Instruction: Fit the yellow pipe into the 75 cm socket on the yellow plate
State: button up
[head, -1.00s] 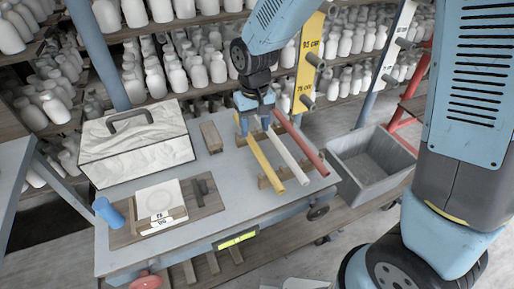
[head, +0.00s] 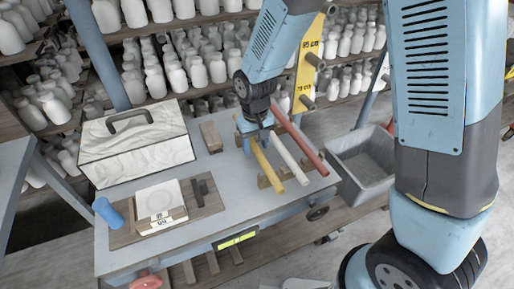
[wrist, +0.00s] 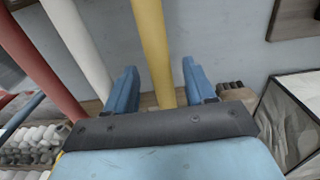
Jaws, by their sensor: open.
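The yellow pipe (head: 265,172) lies on wooden supports on the grey table, left of a white pipe (head: 292,160) and a red pipe (head: 303,146). My gripper (head: 255,143) is open over the yellow pipe's far part. In the wrist view, the yellow pipe (wrist: 152,45) runs between the spread fingers of my gripper (wrist: 160,82), with a gap on each side. The yellow plate (head: 306,72) stands upright behind the table, with grey sockets sticking out. The lower socket (head: 307,102) is beside a label that seems to read 75 cm.
A marbled box with a handle (head: 137,146), a wooden block (head: 211,137), a board (head: 200,205) with a white pad and a blue cylinder (head: 106,211) occupy the table's left. A grey bin (head: 365,165) stands to the right. Shelves of white bottles are behind.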

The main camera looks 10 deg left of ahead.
aim_at(255, 145)
jog(key=shift+c, duration=0.5)
grip_shut()
jog(key=shift+r, duration=0.1)
jog(key=shift+r, duration=0.45)
notch_tip(255, 145, up, 3)
jog(key=shift+f, duration=0.2)
jog(key=s+d+r, duration=0.9)
jog(key=d, duration=0.1)
jog(key=shift+d+r, duration=0.2)
jog(key=shift+d, duration=0.15)
